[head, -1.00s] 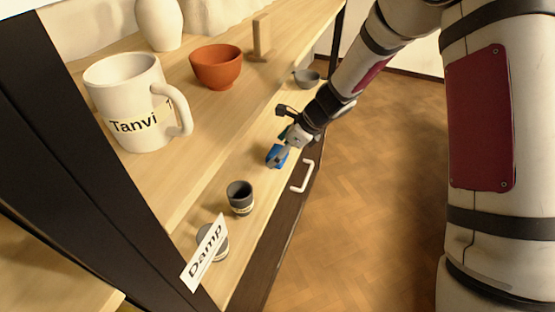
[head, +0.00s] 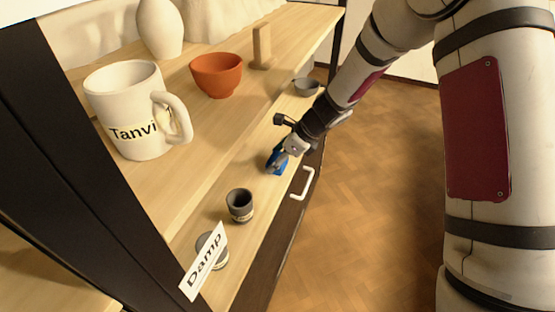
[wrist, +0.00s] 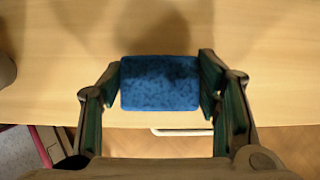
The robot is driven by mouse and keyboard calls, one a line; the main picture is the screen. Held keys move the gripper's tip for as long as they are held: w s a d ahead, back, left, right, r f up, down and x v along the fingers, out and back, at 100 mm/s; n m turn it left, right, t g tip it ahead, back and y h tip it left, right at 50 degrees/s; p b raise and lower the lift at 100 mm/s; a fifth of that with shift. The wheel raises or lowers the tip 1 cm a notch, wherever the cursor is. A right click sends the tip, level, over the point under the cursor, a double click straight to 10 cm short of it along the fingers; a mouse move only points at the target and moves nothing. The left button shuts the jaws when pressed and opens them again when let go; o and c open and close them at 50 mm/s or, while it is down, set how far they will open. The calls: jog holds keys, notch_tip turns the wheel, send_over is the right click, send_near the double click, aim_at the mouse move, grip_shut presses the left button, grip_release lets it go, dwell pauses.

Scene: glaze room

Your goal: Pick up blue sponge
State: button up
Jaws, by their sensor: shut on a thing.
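The blue sponge (head: 278,163) is on the lower wooden shelf in the head view, partly hidden by my gripper (head: 280,156). In the wrist view the sponge (wrist: 160,83) is a speckled blue block with rounded corners. It sits between the two fingers of my gripper (wrist: 160,85), which are closed against its left and right sides. I cannot tell whether the sponge rests on the shelf or is slightly above it.
On the lower shelf (head: 215,205), a dark cup (head: 240,205) and another behind the "Damp" sign (head: 204,262) stand nearer; a grey bowl (head: 306,87) is farther back. The upper shelf holds the "Tanvi" mug (head: 128,105) and an orange bowl (head: 217,75). A white handle (head: 303,184) juts below.

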aim_at(271, 157)
jog(key=shift+r, duration=0.45)
jog(key=r+p, duration=0.2)
jog(key=shift+s+d+r, duration=0.1)
jog(key=shift+s+r, duration=0.1)
jog(key=shift+r, duration=0.1)
jog(key=s+d, duration=0.3)
jog(key=s, duration=0.4)
jog(key=s+d+r+b, duration=0.1)
jog(key=s+d, duration=0.2)
jog(key=s, duration=0.4)
jog(key=shift+s, duration=0.2)
